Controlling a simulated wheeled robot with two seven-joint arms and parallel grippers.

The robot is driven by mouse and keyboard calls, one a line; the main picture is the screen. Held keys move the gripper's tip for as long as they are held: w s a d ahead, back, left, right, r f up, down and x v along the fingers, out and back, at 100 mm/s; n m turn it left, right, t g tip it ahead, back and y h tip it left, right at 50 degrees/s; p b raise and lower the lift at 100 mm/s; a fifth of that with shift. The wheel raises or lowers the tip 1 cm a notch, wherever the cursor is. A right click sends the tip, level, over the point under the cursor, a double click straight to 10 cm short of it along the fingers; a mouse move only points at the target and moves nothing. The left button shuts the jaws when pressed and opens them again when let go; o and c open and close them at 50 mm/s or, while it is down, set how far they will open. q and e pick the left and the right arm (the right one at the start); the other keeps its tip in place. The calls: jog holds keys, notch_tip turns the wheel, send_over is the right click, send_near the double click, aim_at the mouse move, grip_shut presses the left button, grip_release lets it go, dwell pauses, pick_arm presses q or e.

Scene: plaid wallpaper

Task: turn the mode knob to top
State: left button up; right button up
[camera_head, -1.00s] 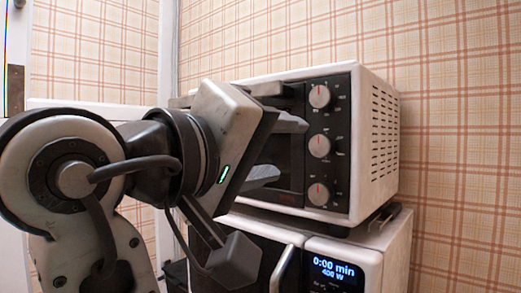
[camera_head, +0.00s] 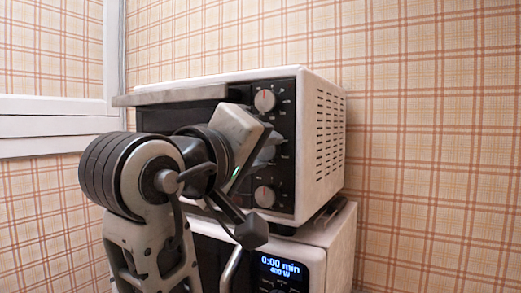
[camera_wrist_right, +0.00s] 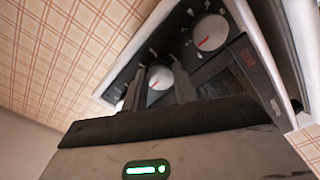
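The toaster oven's black panel holds three knobs in a column. The top knob (camera_head: 265,100) and bottom knob (camera_head: 264,196) are in plain sight in the head view. My right gripper (camera_head: 268,147) covers the middle knob there. In the right wrist view the middle knob (camera_wrist_right: 160,77) sits between the two fingers of my right gripper (camera_wrist_right: 161,92), which look closed in on its sides. Its red mark points much the same way as that of the bottom knob (camera_wrist_right: 210,32). The top knob is hidden in that view. My left gripper is out of view.
The white toaster oven (camera_head: 325,140) stands on a white microwave (camera_head: 335,245) with a lit display (camera_head: 281,270). The microwave's handle (camera_head: 231,270) stands out below my right arm. Plaid wall is behind, with free room to the right.

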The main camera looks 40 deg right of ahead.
jog(key=shift+c, duration=0.8)
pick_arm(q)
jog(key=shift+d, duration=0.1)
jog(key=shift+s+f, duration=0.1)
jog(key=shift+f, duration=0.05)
pick_arm(e)
jog(key=shift+f+m+b, duration=0.15)
jog(key=shift+m+b, duration=0.25)
jog(key=shift+b, duration=0.05)
jog(key=m+b, duration=0.2)
jog(key=m, duration=0.2)
jog(key=shift+b, duration=0.4)
jog(key=m+b, duration=0.2)
jog(key=m, duration=0.3)
jog(key=shift+m+b, duration=0.3)
jog(key=shift+b, duration=0.05)
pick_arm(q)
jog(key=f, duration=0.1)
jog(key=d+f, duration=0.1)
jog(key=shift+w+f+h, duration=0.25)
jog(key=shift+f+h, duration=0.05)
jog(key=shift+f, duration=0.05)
pick_arm(e)
jog(key=shift+m, duration=0.5)
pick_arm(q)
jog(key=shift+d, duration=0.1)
pick_arm(e)
jog(key=shift+m, duration=0.3)
